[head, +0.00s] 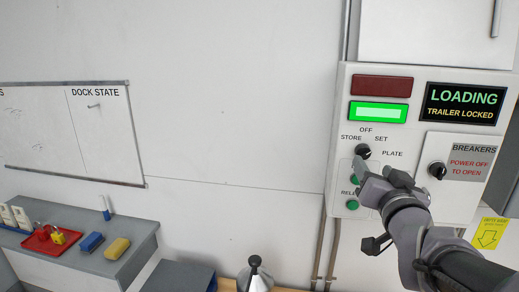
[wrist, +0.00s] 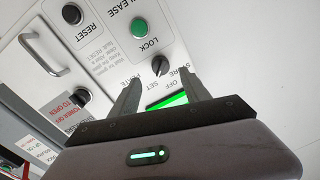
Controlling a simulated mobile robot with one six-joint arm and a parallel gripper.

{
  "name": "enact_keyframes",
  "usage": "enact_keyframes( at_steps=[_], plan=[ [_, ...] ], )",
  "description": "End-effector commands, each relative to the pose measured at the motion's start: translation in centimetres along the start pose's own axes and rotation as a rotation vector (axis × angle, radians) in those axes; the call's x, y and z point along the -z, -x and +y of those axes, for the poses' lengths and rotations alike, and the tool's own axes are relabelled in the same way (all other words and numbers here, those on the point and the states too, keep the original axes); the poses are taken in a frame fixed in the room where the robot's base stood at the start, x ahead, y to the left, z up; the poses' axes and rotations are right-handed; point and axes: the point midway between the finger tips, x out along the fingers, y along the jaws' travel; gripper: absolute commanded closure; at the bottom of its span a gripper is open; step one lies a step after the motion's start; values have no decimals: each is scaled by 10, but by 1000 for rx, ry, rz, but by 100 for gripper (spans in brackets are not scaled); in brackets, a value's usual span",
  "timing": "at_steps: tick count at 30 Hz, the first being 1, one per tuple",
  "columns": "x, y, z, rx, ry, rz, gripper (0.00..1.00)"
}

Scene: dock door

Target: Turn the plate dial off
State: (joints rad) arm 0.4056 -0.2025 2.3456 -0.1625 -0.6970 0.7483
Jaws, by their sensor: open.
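The plate dial (head: 362,151) is a small black knob on the light grey control panel. Labels STORE, OFF, SET and PLATE stand around its upper side. I cannot tell for sure which label it points to. In the wrist view the dial (wrist: 159,66) appears upside down, just beyond and between my fingertips. My gripper (head: 378,178) is open and empty in front of the panel, just below the dial in the head view. In the wrist view its two fingers (wrist: 162,80) stand apart and do not visibly touch the dial. The gripper partly hides the green buttons in the head view.
A second black knob (head: 437,170) sits by the BREAKERS label. A lit green lamp (head: 379,112), dark red lamp (head: 382,86) and LOADING display (head: 462,103) are above. A grey bench (head: 130,235) with a red tray (head: 48,243) is at left. The wall between is bare.

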Motion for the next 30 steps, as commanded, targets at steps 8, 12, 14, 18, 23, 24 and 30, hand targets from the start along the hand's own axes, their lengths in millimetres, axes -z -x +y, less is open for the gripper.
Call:
enact_keyframes(
  at_steps=[8,12,14,18,23,24,30],
  plan=[
    [0,-57,0,0,-1,-1,45],
    [0,-65,-1,0,1,-1,45],
    [0,-66,0,0,1,-1,45],
    [0,-66,0,0,1,-1,45],
    [0,-66,0,0,0,-1,69],
    [0,-65,0,0,0,-1,77],
    [0,-65,0,0,1,0,100]
  ],
)
